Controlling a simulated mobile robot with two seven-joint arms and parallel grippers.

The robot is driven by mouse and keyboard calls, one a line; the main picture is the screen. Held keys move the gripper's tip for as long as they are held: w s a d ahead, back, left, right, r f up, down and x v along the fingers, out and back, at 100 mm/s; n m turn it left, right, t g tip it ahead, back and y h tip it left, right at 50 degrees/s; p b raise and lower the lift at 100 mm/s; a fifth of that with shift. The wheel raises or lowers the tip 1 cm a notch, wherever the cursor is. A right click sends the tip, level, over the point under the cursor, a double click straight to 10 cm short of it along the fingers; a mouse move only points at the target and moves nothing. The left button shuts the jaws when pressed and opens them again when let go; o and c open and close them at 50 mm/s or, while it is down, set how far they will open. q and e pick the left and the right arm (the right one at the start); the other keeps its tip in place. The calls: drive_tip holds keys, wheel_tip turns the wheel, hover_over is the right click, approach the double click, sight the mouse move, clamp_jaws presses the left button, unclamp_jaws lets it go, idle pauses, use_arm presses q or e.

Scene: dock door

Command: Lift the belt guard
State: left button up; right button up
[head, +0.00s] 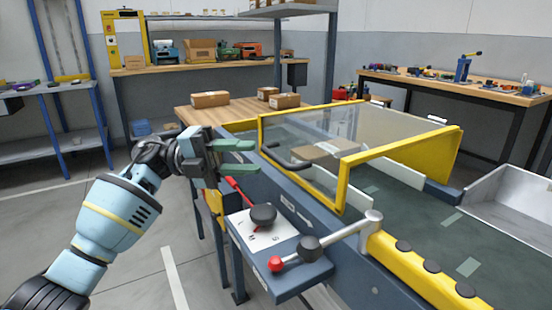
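The belt guard (345,178) is a yellow frame with clear panels, standing over the conveyor belt (400,203) right of centre. A dark bar handle (288,160) sits on its near left side. A cardboard box (323,151) shows through the clear panel. My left gripper (254,157) has two green fingers spread apart, one above the other, with nothing visible between them. Its fingertips point right, close to the left of the handle; I cannot tell the exact gap in depth. My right gripper is not in view.
A control plate with a black knob (263,215) and a red lever is below the gripper. Small boxes (210,99) sit on the wooden table behind. A metal chute (513,207) is at right. Workbenches line the walls.

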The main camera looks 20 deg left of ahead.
sight(275, 155)
use_arm(q)
drive_tip(key=d, duration=0.6)
drive_tip(key=shift+w+r, duration=0.4)
clamp_jaws()
